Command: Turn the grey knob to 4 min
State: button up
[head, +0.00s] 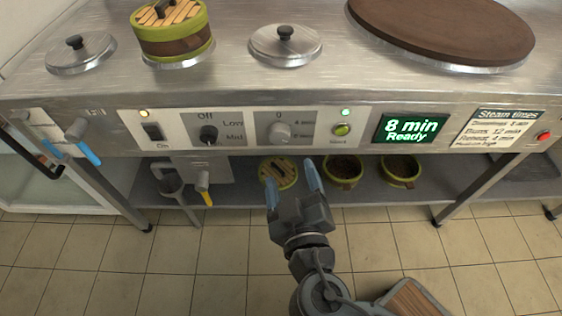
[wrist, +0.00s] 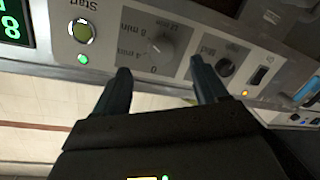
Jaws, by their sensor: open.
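The green display (head: 411,129) reads "8 min Ready". My gripper (head: 291,177) is open and empty, below and in front of the knob. In the wrist view the fingers of my gripper (wrist: 160,68) are apart, with the knob between and beyond their tips.
A black knob (head: 208,134) and a switch (head: 153,133) are left of the grey knob. A green start button (head: 341,129) is to its right. Baskets (head: 342,172) stand on the shelf below. A lidded steamer (head: 173,32) stands on the counter.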

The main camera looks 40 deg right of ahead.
aim_at(281, 140)
jog(key=shift+m+t+h, duration=0.3)
jog(key=shift+m+h, duration=0.2)
jog(key=shift+h, duration=0.2)
jog(key=shift+w+a+b+x, duration=0.1)
jog(key=shift+a+b+x, duration=0.1)
jog(key=shift+x, duration=1.3)
jog(key=shift+w+a+b+x, duration=0.1)
jog(key=shift+b+x, duration=0.15)
jog(key=shift+x, duration=1.25)
jog(key=shift+w+a+b+x, duration=0.1)
jog(key=shift+a+b+x, duration=0.1)
jog(key=shift+x, duration=1.3)
jog(key=c, duration=1)
jog(key=shift+c, duration=0.2)
